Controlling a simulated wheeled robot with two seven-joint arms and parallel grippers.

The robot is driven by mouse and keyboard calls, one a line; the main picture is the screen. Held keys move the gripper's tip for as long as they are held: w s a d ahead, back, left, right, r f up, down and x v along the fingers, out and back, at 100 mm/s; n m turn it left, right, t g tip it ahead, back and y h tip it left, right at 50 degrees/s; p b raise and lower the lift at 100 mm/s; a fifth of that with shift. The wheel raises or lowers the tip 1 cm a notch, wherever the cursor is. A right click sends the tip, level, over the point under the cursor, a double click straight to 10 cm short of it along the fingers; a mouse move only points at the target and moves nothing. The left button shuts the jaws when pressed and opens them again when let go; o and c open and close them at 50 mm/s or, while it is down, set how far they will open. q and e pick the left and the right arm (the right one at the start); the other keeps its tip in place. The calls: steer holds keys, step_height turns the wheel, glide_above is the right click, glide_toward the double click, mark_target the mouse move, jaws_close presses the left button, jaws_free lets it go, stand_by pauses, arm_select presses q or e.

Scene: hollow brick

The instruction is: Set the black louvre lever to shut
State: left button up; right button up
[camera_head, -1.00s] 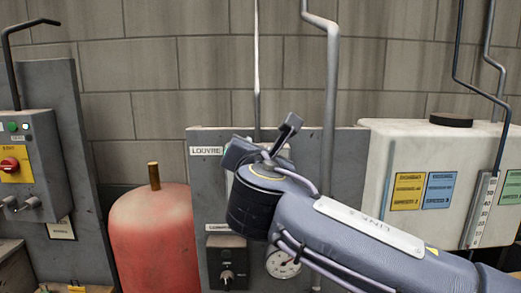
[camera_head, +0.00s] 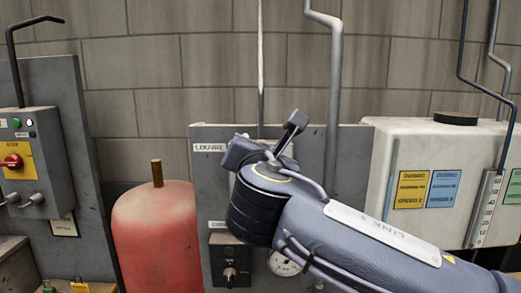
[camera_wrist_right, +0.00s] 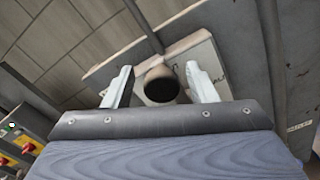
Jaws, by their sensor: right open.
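The grey panel (camera_head: 207,175) labelled LOUVRE stands in the middle of the head view. My right arm reaches across it from the right, and its wrist hides much of the panel. A dark bar with a blocky end (camera_head: 296,120) stands up past my wrist; I cannot tell whether it is the lever or part of my gripper. In the right wrist view, the round black end of the lever (camera_wrist_right: 161,84) lies between the two pale fingers of my right gripper (camera_wrist_right: 160,86). The fingers are open, with a gap on each side. My left gripper is out of view.
A red tank (camera_head: 157,235) stands left of the panel. A control box (camera_head: 30,165) with a red knob is at far left, and a white tank (camera_head: 415,150) at right. A black knob (camera_head: 230,274) and a gauge (camera_head: 284,263) sit low on the panel. Pipes run up the wall.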

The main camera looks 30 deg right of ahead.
steer(key=b+v, duration=0.1)
steer(key=v, duration=0.5)
stand_by(0.3)
steer(key=s+d+f+m+g+y, duration=0.1)
steer(key=f+m+g+y, duration=0.15)
steer(key=f, duration=0.55)
steer(key=s+d+f+m+g+y+b, duration=0.1)
steer(key=s+f+m+g, duration=0.1)
steer(key=f+m, duration=0.35)
steer(key=s+f+m+g+y, duration=0.1)
steer(key=f+g+y, duration=0.1)
steer(key=f, duration=0.7)
steer(key=s+a+f+m+g+y, duration=0.1)
steer(key=s+a+f+m+y, duration=0.3)
steer(key=f+m, duration=0.4)
steer(key=s+a+f+m+g+y+b, duration=0.1)
steer(key=s+a+f+m+y, duration=0.3)
steer(key=f+m, duration=0.4)
steer(key=shift+s+a+f+m+g, duration=0.45)
steer(key=shift+s+f, duration=0.35)
steer(key=shift+f, duration=0.2)
